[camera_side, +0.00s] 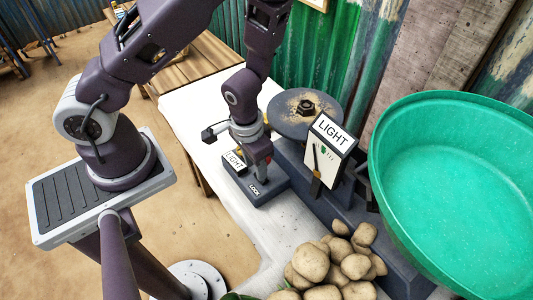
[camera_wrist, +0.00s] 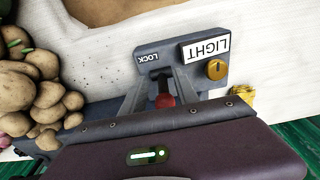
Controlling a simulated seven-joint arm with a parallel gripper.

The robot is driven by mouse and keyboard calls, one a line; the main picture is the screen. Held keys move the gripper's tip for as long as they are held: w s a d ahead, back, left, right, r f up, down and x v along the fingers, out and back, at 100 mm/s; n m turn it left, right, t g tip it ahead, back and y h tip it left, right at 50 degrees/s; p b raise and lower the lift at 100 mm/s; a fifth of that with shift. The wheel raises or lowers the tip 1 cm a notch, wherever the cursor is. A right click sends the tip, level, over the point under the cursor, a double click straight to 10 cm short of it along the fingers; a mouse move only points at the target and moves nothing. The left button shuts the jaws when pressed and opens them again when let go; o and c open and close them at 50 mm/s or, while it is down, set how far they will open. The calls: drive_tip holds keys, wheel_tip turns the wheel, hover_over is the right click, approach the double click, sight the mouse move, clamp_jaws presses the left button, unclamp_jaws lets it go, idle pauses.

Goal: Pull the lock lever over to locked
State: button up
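The lock lever, with a red knob (camera_wrist: 166,101), rises from a slot in a dark grey block (camera_wrist: 150,50) that carries a LOCK label (camera_wrist: 148,57). In the side view the block (camera_side: 270,190) stands on the white table, and only a bit of red (camera_side: 268,159) shows beside my gripper. My gripper (camera_side: 258,168) is low over the block. In the wrist view its fingers (camera_wrist: 161,75) stand apart on either side of the lever; I see no clear contact. A LIGHT plate (camera_wrist: 206,49) and brass knob (camera_wrist: 216,69) sit on the block.
Beside the block is the scale, with a dark round plate (camera_side: 290,122), a LIGHT sign with a pointer (camera_side: 331,135) and a large green pan (camera_side: 455,190). Potatoes (camera_side: 335,262) are heaped at the front. White table (camera_side: 190,105) is bare behind the block.

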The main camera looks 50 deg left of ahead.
drive_tip(key=shift+s, duration=0.85)
drive_tip(key=shift+s, duration=1.2)
drive_tip(key=o, duration=1.2)
drive_tip(key=shift+r, duration=0.1)
drive_tip(key=shift+w, duration=0.1)
